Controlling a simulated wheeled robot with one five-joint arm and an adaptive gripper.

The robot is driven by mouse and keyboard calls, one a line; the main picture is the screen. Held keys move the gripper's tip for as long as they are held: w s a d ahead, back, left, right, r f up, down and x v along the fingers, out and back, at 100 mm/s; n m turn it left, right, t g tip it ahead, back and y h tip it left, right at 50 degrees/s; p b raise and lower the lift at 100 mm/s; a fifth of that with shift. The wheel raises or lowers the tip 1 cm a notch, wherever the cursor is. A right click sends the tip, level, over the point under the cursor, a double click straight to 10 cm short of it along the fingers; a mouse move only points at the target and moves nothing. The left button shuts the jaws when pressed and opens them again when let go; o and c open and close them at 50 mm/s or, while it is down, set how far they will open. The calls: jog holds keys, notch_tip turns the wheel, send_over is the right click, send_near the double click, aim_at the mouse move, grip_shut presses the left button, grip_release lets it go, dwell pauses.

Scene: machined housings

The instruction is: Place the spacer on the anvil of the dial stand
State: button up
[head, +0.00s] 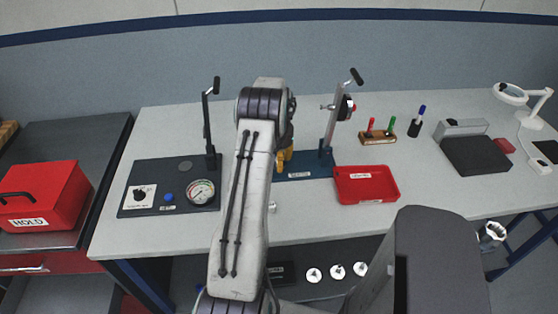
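The dial stand has a blue base (318,166), an upright grey post (331,130) and a dark round dial (348,106) with some red on it, seen nearly edge-on. It stands at the middle of the workbench. My arm (245,190) reaches forward and covers the left part of the base. A yellow piece (285,156) shows just right of my arm, over the base; I cannot tell what it belongs to. My gripper's fingers are hidden behind my arm. I cannot make out the anvil or the spacer.
A black plate (140,172) with a pressure gauge (200,191) and lever is left of my arm. A red tray (366,184) sits close right of the stand, before a pen holder (378,136). A red HOLD box (45,196) is far left.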

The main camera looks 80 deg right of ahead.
jog(key=shift+o, duration=0.6)
jog(key=shift+r, duration=0.45)
notch_tip(320, 180, up, 11)
jog(key=b, duration=0.4)
jog(key=shift+r, duration=0.2)
